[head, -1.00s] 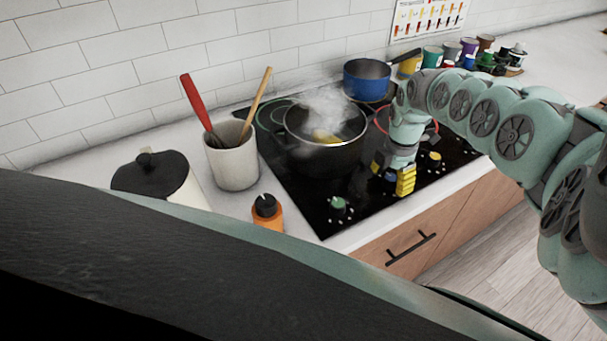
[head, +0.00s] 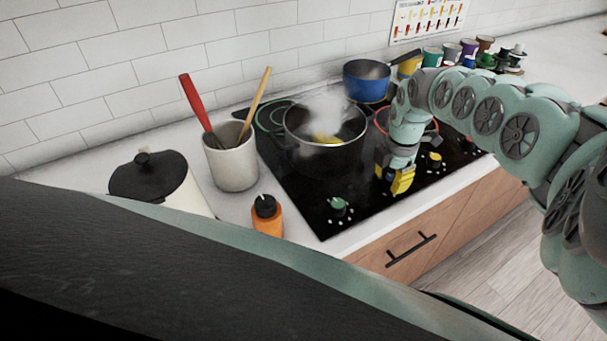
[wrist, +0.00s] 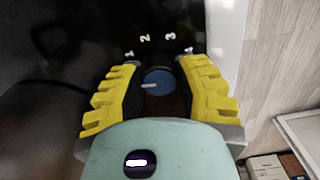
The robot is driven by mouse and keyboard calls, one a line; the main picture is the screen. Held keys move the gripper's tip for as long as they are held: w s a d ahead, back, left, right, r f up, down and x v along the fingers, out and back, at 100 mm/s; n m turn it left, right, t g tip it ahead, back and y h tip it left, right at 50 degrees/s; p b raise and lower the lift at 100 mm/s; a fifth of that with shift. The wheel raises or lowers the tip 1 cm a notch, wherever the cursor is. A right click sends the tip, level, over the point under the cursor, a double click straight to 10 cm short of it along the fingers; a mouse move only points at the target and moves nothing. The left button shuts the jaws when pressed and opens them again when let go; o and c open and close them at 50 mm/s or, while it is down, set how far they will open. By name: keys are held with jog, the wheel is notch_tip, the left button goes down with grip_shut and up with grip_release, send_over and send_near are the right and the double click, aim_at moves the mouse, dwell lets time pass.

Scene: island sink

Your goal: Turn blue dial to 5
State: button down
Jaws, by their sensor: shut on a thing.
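The blue dial (wrist: 158,80) sits between my gripper's yellow fingers in the wrist view. Its white pointer mark points left in that view. White numbers 1 to 4 show on the black panel beyond it; a 5 is not visible. My gripper (wrist: 157,88) is shut on the dial, with one finger on each side. In the head view, my gripper (head: 396,180) is down at the front edge of the black cooktop (head: 300,205), and its fingers largely hide the dial.
A green dial (head: 338,204) lies left of my gripper and a yellow dial (head: 435,158) right. A steaming dark pot (head: 318,155) stands close behind. A blue pan (head: 366,82) is at the back. An orange bottle (head: 267,217) stands left of the cooktop.

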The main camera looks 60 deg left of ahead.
jog(key=m+b, duration=0.1)
jog(key=m, duration=0.3)
jog(key=shift+f+b, duration=0.15)
jog(key=shift+b, duration=0.2)
jog(key=m+b, duration=0.1)
jog(key=m, duration=0.4)
jog(key=shift+w+m, duration=0.1)
jog(key=shift+m, duration=0.2)
jog(key=m, duration=0.4)
jog(key=shift+m, duration=0.3)
jog(key=m, duration=0.5)
jog(key=shift+b, duration=0.3)
jog(key=m, duration=1)
jog(key=shift+p, duration=0.35)
jog(key=m, duration=0.4)
jog(key=shift+m, duration=0.4)
jog(key=m, duration=0.4)
jog(key=shift+m, duration=0.4)
